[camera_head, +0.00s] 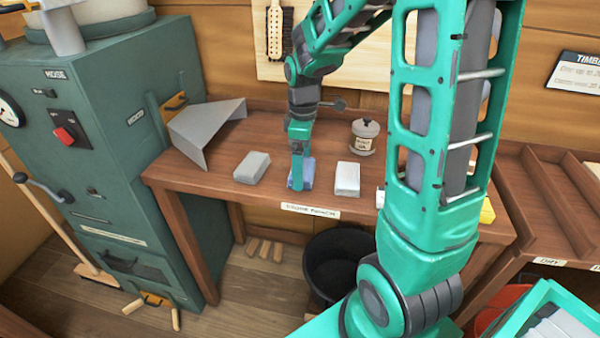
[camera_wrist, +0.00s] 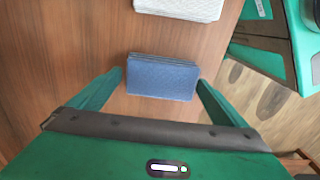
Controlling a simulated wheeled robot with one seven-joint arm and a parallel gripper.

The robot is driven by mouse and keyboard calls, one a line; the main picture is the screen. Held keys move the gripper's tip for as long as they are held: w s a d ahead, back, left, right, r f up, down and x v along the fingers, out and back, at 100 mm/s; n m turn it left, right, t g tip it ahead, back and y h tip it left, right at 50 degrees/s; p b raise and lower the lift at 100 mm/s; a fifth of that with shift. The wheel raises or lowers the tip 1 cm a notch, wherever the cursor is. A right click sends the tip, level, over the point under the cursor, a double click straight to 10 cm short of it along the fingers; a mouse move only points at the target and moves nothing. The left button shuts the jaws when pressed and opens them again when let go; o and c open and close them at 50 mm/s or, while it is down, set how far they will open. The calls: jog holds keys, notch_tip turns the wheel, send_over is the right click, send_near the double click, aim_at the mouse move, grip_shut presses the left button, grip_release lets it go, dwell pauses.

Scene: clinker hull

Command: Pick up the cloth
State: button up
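The cloth (camera_wrist: 162,78) is a blue folded pad lying on the brown workbench (camera_wrist: 105,40). It also shows partly in the head view (camera_head: 309,168), mostly hidden by my gripper (camera_head: 300,175). In the wrist view my gripper (camera_wrist: 162,76) has one green finger on the left and one on the right of the cloth. The fingers are open, with the cloth between their tips and a narrow gap at each side. I cannot see whether either tip touches it.
A grey block (camera_head: 252,167) lies left of my gripper and a white block (camera_head: 347,178) lies right of it. A lidded jar (camera_head: 364,136) stands behind. A grey angled sheet (camera_head: 205,130) is at the bench's left. A black bucket (camera_head: 335,262) stands on the floor below.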

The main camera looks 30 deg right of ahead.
jog(key=c, duration=0.7)
jog(key=shift+r, duration=0.45)
jog(key=r, duration=0.3)
jog(key=shift+a+r, duration=0.35)
jog(key=a+r, duration=0.2)
jog(key=a, duration=0.1)
jog(key=s+a+r, duration=0.1)
jog(key=a+r, duration=0.1)
jog(key=a, duration=0.2)
jog(key=s+a+r, duration=0.1)
jog(key=a+r, duration=0.1)
jog(key=a, duration=0.1)
jog(key=shift+a+r, duration=0.2)
jog(key=shift+a, duration=0.2)
